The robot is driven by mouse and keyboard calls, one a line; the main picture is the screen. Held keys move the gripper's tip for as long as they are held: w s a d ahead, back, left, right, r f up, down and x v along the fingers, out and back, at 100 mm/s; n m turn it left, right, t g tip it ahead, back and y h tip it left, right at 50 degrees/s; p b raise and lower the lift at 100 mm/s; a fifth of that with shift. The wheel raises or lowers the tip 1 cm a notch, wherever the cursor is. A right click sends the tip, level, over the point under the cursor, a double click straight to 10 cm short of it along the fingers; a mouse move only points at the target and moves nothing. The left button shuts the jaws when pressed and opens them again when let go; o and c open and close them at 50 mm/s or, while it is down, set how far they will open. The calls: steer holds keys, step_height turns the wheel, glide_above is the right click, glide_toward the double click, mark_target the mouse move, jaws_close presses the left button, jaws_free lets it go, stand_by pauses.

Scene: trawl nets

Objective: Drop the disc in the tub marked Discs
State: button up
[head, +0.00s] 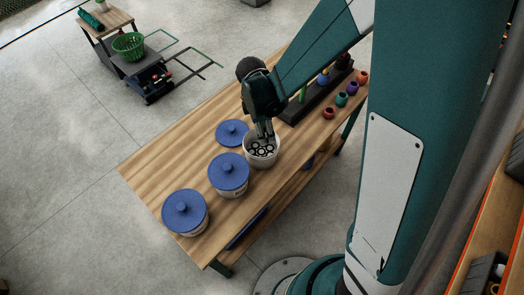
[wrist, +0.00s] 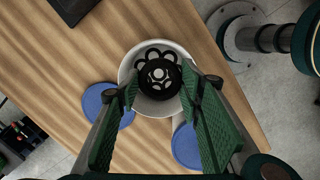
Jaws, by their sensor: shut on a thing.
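An open white tub (head: 275,161) stands on the wooden table, with black discs with holes showing in its mouth. It also shows in the wrist view (wrist: 127,64). My gripper (head: 264,137) points down over the tub's mouth. In the wrist view my gripper (wrist: 160,88) is shut on a black disc (wrist: 146,87), which lies between the fingertips and above the tub's inside. Another black disc with round holes shows just behind it. I cannot tell how far the held disc is above the tub's bottom. No label on the open tub is readable.
A loose blue lid (head: 232,132) lies beside the open tub. Two tubs with blue lids, a nearer one (head: 228,171) and a farther one (head: 185,211), stand towards the front left. A dark rack (head: 305,105) and several coloured pots (head: 341,99) stand at the right. The table's left part is clear.

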steer(key=shift+f+b, duration=0.65)
steer(key=shift+f, duration=1)
steer(key=o, duration=1)
steer(key=shift+c, duration=0.2)
steer(key=shift+r, duration=0.15)
step_height(320, 180, up, 12)
steer(key=a, duration=0.1)
steer(key=shift+a+f, duration=0.2)
steer(key=shift+a, duration=0.2)
steer(key=shift+s, duration=0.1)
